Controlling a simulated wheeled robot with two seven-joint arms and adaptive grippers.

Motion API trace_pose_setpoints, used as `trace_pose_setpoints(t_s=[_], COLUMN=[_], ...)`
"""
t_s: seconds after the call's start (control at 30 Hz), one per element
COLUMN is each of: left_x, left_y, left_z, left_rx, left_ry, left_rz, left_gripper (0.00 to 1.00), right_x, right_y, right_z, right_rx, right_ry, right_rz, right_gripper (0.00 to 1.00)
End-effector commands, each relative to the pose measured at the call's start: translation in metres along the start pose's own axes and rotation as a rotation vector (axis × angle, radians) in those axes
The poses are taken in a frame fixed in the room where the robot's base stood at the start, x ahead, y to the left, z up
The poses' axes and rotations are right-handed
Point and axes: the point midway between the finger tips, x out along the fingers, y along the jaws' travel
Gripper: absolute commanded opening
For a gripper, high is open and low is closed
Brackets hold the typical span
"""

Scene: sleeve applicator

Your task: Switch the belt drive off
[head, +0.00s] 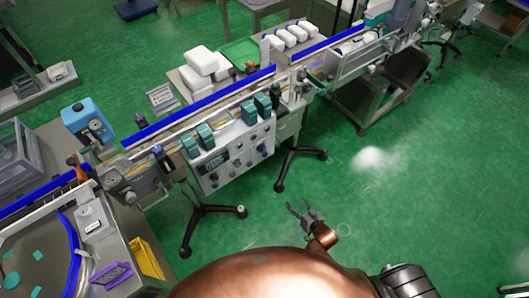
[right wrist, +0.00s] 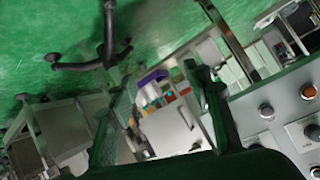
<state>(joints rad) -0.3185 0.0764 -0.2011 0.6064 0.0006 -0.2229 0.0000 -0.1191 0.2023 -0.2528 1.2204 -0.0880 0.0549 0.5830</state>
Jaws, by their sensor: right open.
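The conveyor's control panel (head: 237,158) is a light grey box on the front of the belt machine, with a dark display (head: 213,165) and several knobs and buttons. The conveyor belt (head: 205,110) runs diagonally above it. In the right wrist view the panel (right wrist: 272,140) fills the right edge, showing an orange-red button (right wrist: 308,91), a silver button (right wrist: 266,111) and a black knob (right wrist: 313,131). I cannot tell which control is the belt drive's. My right gripper (head: 298,206) is open and empty, below and right of the panel, apart from it. My left gripper is out of view.
Black caster legs (head: 288,170) stand under the machine. Green boxes (head: 198,138) sit along the panel's top. A yellow bin (head: 146,258) and purple item (head: 112,275) are at lower left.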

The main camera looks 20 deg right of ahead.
Motion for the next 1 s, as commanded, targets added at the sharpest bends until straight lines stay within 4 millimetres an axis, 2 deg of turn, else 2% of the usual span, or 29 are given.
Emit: trace_pose_setpoints(t_s=[0.03, 0.1, 0.2, 0.3, 0.4, 0.47, 0.8, 1.0], left_x=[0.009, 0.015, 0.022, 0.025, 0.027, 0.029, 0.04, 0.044], left_y=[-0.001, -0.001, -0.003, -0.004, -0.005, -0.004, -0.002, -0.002], left_z=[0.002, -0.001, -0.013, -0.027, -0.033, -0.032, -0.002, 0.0], left_rx=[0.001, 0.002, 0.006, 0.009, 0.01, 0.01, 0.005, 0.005], left_ry=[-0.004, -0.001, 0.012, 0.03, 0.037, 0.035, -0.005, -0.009], left_rz=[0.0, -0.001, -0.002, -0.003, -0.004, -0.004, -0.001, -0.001], left_gripper=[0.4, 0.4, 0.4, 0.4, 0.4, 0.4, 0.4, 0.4], right_x=[0.012, 0.017, 0.011, 0.002, -0.004, -0.003, 0.039, 0.056], right_y=[-0.022, -0.053, -0.092, -0.119, -0.134, -0.139, -0.156, -0.162], right_z=[-0.045, -0.105, -0.171, -0.213, -0.235, -0.241, -0.263, -0.271], right_rx=[0.026, 0.072, 0.122, 0.156, 0.176, 0.18, 0.181, 0.18], right_ry=[0.088, 0.193, 0.304, 0.372, 0.406, 0.414, 0.415, 0.414], right_rz=[-0.059, -0.142, -0.251, -0.331, -0.375, -0.387, -0.389, -0.386], right_gripper=[0.46, 0.46, 0.46, 0.46, 0.46, 0.46, 0.46, 0.46])
